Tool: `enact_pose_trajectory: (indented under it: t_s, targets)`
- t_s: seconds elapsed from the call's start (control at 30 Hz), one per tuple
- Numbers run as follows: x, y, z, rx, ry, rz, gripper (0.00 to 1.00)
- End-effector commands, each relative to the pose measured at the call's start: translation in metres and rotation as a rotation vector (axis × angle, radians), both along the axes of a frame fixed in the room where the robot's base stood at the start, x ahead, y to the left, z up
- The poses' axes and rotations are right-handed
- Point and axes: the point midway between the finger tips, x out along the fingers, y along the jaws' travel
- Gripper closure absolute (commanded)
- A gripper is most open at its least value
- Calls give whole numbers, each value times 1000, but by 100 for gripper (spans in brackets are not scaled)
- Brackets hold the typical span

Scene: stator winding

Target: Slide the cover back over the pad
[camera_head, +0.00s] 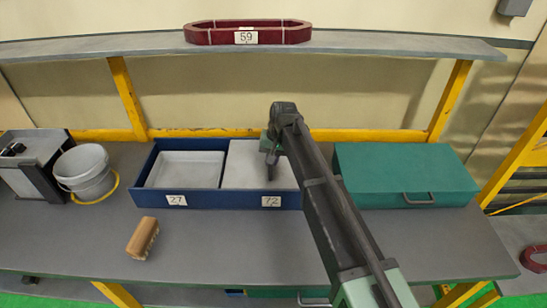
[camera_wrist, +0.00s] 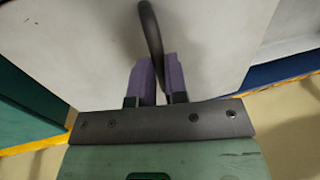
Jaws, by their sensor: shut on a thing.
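A blue box (camera_head: 148,198) on the bench has two sections. The left section, tagged 27, is open and shows a pale grey recess (camera_head: 185,170). The right section, tagged 72, is topped by a flat pale cover (camera_head: 240,165), partly hidden by my arm. In the wrist view the cover (camera_wrist: 85,55) carries a dark curved handle (camera_wrist: 150,28). My gripper (camera_wrist: 157,85) has its purple fingers closed on that handle. My gripper also shows over the cover in the head view (camera_head: 271,170). I cannot make out a separate pad.
A green case (camera_head: 405,175) stands right of the box. A grey bucket (camera_head: 88,172) and a boxy grey unit (camera_head: 30,165) stand at left. A tan brush-like block (camera_head: 142,238) lies in front. A red ring (camera_head: 215,36) tagged 59 rests on the shelf above. The front bench is mostly clear.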

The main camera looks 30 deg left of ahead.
Motion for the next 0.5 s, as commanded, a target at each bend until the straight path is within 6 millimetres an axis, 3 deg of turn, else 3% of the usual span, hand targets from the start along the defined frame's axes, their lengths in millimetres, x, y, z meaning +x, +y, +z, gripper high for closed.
enact_pose_trajectory:
  t_s: [0.17, 0.2, 0.33, 0.5]
  targets:
    - [1, -2, 0, -3, 0, -1, 100]
    - [1, -2, 0, -3, 0, -1, 82]
    - [1, -1, 0, -3, -1, -1, 62]
    - [1, -1, 0, -2, -1, -1, 61]
